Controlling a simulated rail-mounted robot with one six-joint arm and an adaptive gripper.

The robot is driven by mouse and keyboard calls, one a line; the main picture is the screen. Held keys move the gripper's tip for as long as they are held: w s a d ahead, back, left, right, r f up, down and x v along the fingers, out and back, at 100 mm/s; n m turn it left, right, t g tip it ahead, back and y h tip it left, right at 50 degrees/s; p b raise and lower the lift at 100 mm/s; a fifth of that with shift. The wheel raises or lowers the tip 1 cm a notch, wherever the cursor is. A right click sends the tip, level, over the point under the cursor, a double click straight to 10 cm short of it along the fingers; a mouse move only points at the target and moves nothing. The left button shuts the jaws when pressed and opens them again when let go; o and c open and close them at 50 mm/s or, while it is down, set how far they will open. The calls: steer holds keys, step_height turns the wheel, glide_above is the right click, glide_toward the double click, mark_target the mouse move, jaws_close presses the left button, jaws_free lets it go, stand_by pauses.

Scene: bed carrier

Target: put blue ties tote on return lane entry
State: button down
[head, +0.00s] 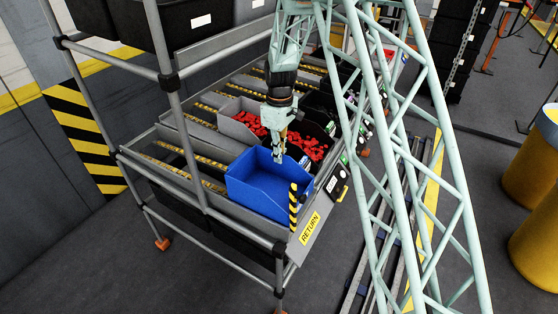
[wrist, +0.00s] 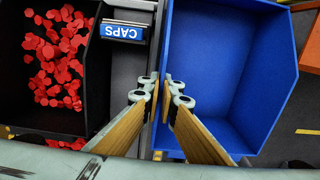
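The blue tote (head: 262,190) is empty and sits at the near end of the rack, beside the yellow RETURN label (head: 310,228). I cannot tell whether it rests fully on the lane. My gripper (head: 279,155) reaches down at its far rim. In the wrist view the blue tote (wrist: 225,70) fills the right side, and my gripper (wrist: 160,88) has one finger inside and one outside its left wall. The fingertips are close together with the wall between them, so it looks shut on the wall. The return lane under the tote is mostly hidden.
A black tote with red caps (wrist: 60,60) and a CAPS label (wrist: 124,32) stands beside the blue one. A grey tote (head: 238,113) is farther along. A striped post (head: 293,205) stands at the blue tote's near corner. Rack posts (head: 175,110) stand left.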

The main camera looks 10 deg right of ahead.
steer(key=shift+f, duration=1.05)
steer(key=c, duration=2.9)
jaws_free()
steer(key=shift+r, duration=6.15)
steer(key=shift+r, duration=0.1)
